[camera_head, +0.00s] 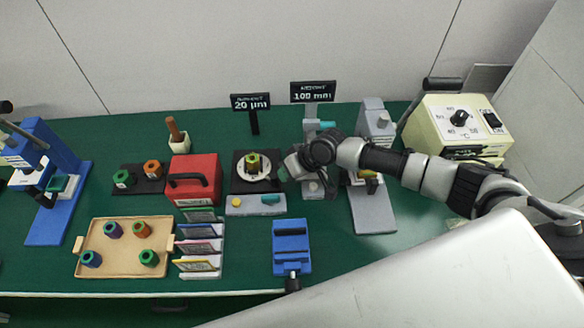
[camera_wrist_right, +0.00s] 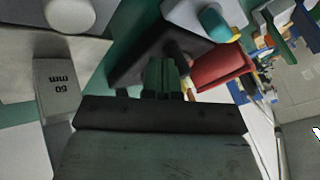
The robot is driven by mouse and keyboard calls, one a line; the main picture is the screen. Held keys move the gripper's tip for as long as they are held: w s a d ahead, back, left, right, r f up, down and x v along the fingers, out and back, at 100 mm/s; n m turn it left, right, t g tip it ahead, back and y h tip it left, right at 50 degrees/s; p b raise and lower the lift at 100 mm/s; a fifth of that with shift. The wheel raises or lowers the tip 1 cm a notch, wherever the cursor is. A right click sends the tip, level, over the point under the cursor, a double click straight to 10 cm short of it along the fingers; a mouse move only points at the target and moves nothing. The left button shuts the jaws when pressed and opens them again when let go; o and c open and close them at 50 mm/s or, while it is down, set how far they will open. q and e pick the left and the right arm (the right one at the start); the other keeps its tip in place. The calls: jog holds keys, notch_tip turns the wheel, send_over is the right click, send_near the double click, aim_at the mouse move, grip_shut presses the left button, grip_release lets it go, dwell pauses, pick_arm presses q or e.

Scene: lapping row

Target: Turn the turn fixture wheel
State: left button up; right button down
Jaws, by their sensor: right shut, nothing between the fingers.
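The turn fixture appears to be the pale round wheel (camera_head: 242,173) on a black base (camera_head: 239,186), with a green and brass-coloured piece (camera_head: 252,162) standing at its centre. My right gripper (camera_head: 284,173) is just right of the wheel, shut and empty. I cannot tell whether it touches the rim. In the right wrist view the closed fingers (camera_wrist_right: 163,76) point at the dark base (camera_wrist_right: 140,53). The wheel itself is mostly hidden there by the fingers. My left gripper is not in view.
A red box (camera_head: 194,178) stands left of the fixture. A grey block with a teal knob (camera_head: 270,198) lies in front. Grey stands (camera_head: 375,210) are close on the right, under my right arm. A blue clamp (camera_head: 291,240) and upright cards (camera_head: 200,232) stand nearer the front edge.

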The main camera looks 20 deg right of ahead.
jog(key=shift+s+a+r+p, duration=0.1)
jog(key=shift+a+r+p, duration=0.05)
jog(key=shift+p, duration=0.4)
jog(key=a+m+p, duration=0.1)
jog(key=p, duration=0.2)
jog(key=s+a+m+t+h+p, duration=0.1)
jog(key=p, duration=0.2)
jog(key=shift+s+r+m, duration=0.15)
jog(key=shift+s+m, duration=0.05)
jog(key=shift+m, duration=0.1)
jog(key=shift+s+a+t+p, duration=0.15)
jog(key=shift+t+p, duration=0.15)
jog(key=shift+p, duration=0.1)
jog(key=shift+s+a+f, duration=0.15)
jog(key=shift+a+f, duration=0.15)
jog(key=shift+a, duration=0.1)
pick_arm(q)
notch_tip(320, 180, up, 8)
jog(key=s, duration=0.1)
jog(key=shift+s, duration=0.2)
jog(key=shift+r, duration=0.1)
